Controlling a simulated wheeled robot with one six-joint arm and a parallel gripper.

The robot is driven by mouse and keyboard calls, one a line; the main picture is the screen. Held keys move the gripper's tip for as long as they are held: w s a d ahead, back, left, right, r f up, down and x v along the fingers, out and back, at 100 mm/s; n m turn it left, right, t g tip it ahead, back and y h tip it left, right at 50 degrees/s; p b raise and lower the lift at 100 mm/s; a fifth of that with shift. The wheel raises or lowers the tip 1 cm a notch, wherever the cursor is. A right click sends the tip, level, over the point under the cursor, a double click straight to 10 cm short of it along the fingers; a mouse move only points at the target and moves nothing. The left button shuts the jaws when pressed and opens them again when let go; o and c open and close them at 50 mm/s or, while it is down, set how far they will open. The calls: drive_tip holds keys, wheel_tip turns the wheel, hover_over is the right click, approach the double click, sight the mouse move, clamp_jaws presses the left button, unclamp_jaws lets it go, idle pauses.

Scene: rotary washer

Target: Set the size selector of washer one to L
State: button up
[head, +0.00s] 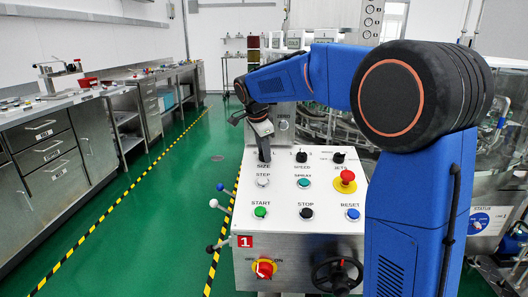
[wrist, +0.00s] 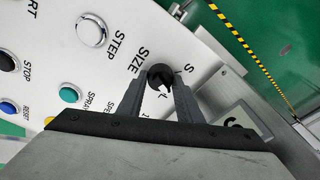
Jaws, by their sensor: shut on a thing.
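The washer's control panel (head: 285,200) carries a red plate marked 1 (head: 244,241). The size selector is a black round knob (wrist: 160,74) beside the printed word SIZE; in the head view my gripper covers it. My gripper (head: 264,157) reaches down onto the panel's upper left. In the wrist view its two fingers (wrist: 162,84) stand on either side of the knob, shut on it. An S is printed to the right of the knob. The knob's pointing direction is unclear.
Nearby are the white STEP button (wrist: 91,30), the green SPRAY button (head: 303,182), the SPEED knob (head: 301,156) and a red emergency stop (head: 347,178). Ball-ended levers (head: 215,203) stick out at the panel's left. Green floor is free left of the washer.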

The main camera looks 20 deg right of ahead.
drive_tip(key=m, duration=0.5)
drive_tip(key=shift+g, duration=0.4)
drive_tip(key=shift+m, duration=0.3)
drive_tip(key=o, duration=1)
drive_tip(key=v, duration=1.7)
drive_tip(key=shift+r, duration=0.2)
drive_tip(key=shift+s, duration=0.1)
